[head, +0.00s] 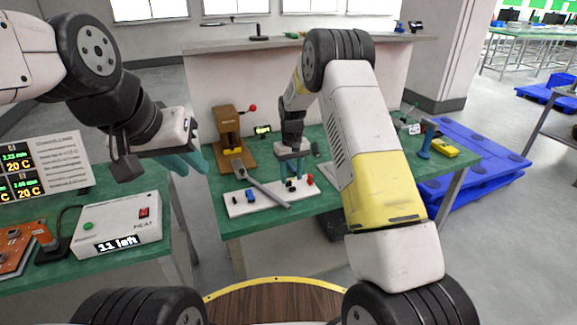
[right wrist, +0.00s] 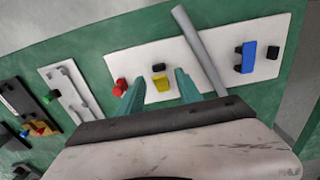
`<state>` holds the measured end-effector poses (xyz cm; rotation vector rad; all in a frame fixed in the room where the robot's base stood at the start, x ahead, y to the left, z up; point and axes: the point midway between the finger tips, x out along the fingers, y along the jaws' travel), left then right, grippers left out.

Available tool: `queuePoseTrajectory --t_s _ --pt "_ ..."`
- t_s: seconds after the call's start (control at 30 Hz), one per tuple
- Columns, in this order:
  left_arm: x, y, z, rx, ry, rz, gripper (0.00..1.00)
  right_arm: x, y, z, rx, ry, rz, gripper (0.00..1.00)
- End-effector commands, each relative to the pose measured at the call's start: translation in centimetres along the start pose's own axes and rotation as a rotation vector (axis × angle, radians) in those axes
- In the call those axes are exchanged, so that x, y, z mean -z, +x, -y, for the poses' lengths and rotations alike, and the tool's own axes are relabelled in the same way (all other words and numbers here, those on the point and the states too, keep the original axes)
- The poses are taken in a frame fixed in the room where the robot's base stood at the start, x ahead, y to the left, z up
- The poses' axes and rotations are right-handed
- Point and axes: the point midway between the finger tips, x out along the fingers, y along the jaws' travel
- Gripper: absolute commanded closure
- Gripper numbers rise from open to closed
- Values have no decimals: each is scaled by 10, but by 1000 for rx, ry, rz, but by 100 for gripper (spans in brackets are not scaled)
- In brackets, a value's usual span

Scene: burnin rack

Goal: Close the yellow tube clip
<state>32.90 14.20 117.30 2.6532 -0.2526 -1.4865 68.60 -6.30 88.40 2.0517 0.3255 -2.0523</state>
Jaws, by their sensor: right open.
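The yellow tube clip (right wrist: 160,82) sits on a white board (right wrist: 130,66) in the right wrist view, between my right gripper's teal fingertips (right wrist: 158,84). The fingers are apart and appear not to touch it. A black piece lies just beyond the clip. In the head view my right gripper (head: 292,165) is over the board (head: 240,210), and the yellow clip is hidden. A grey tube (right wrist: 200,50) lies across the board beside the clip. My left gripper (head: 185,155) is raised at the left, away from the board; its finger gap is unclear.
A red piece (right wrist: 119,87) and a blue piece (right wrist: 246,57) stand on the board either side of the clip. A yellow-and-brown press (head: 232,140) stands behind it. A white heat box (head: 118,225) is on the left table. A yellow object (head: 445,147) lies at the right.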

Motion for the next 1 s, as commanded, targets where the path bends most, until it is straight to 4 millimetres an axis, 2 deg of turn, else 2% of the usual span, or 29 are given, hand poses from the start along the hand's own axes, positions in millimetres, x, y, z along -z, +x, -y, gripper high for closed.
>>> queuePoseTrajectory --t_s 0.3,0.5,0.77,1.0 --pt "0 0 0 0 0 0 75 0 3 0 0 0 0 60" --pt "0 0 0 0 0 0 75 0 3 0 0 0 0 99" --pt "0 0 0 0 0 0 75 -2 4 0 0 1 -16 100" --pt "0 0 0 0 0 0 75 -9 10 -1 0 1 -155 100"
